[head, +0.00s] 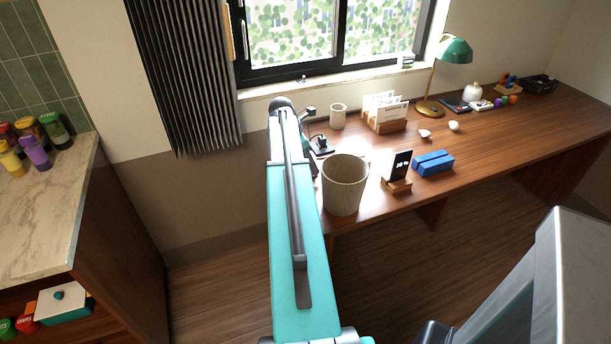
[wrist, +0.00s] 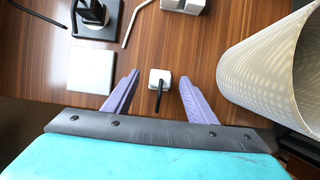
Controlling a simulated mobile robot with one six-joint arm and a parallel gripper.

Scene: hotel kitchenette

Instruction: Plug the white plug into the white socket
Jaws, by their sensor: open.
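In the wrist view, my gripper (wrist: 160,77) is open over the brown desk, one purple finger on each side. A small white block with a short black cord or bar, which looks like the white plug (wrist: 154,75), shows between the fingertips, with a gap on both sides. I cannot tell its height relative to the fingers. A pale block at the top edge (wrist: 185,5) is cut off; I cannot tell whether it is the white socket. In the head view, my arm hides the gripper and the plug.
In the wrist view, a flat white square (wrist: 91,80) lies left of my fingers, below a black fixture (wrist: 96,18). A large pale bin (wrist: 268,70) stands close on the right. In the head view, a phone stand (head: 397,186) and blue block (head: 433,163) sit farther right.

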